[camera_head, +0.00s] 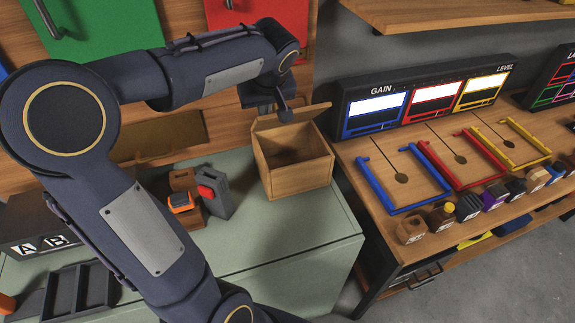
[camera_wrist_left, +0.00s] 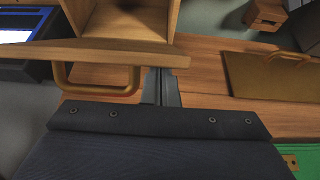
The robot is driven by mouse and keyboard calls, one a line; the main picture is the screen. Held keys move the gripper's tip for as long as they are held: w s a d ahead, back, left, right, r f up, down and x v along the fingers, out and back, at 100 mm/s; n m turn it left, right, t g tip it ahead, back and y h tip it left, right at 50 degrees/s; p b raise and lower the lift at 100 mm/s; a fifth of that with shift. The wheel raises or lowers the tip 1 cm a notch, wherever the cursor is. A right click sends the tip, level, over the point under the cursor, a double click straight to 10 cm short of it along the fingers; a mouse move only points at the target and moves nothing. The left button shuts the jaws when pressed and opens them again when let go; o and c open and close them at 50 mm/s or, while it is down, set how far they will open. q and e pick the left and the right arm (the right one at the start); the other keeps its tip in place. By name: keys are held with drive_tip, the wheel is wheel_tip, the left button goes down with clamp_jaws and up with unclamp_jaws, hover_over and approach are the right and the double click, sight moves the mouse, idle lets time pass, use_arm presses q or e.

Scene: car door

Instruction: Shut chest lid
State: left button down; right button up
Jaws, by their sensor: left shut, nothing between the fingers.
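My left gripper (camera_head: 285,114) is shut and empty, pointing down at the lid. In the wrist view its fingers (camera_wrist_left: 161,80) reach the lid's edge beside the handle; whether they touch I cannot tell. My right gripper is not in view.
A grey and red block (camera_head: 212,193) and brown blocks stand left of the chest on the cabinet top (camera_head: 265,245). To the right, a wooden desk holds coloured frames and the GAIN panel (camera_head: 420,98). Red and green doors (camera_head: 262,22) are behind.

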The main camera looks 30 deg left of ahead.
use_arm(q)
drive_tip(key=shift+s+d+f+b, duration=0.35)
drive_tip(key=shift+d+f+b, duration=0.1)
drive_tip(key=shift+f, duration=0.05)
drive_tip(key=shift+s+d, duration=0.15)
drive_tip(key=shift+f, duration=0.15)
drive_tip(key=d+f+b, duration=0.1)
drive_tip(key=s+f+b, duration=0.1)
drive_tip(key=b, duration=0.1)
drive_tip(key=shift+s+d+f, duration=0.2)
drive_tip(key=shift+d+f, duration=0.05)
drive_tip(key=shift+d, duration=0.15)
drive_tip(key=shift+s+d+f+b, duration=0.15)
drive_tip(key=shift+f+b, duration=0.4)
drive_tip(key=shift+b, duration=0.05)
drive_tip(key=shift+s+d+f+b, duration=0.15)
drive_tip(key=shift+d+f+b, duration=0.05)
drive_tip(key=shift+f+b, duration=0.4)
drive_tip(key=shift+s+d+f+b, duration=0.15)
drive_tip(key=shift+f+b, duration=0.3)
drive_tip(key=shift+b, duration=0.2)
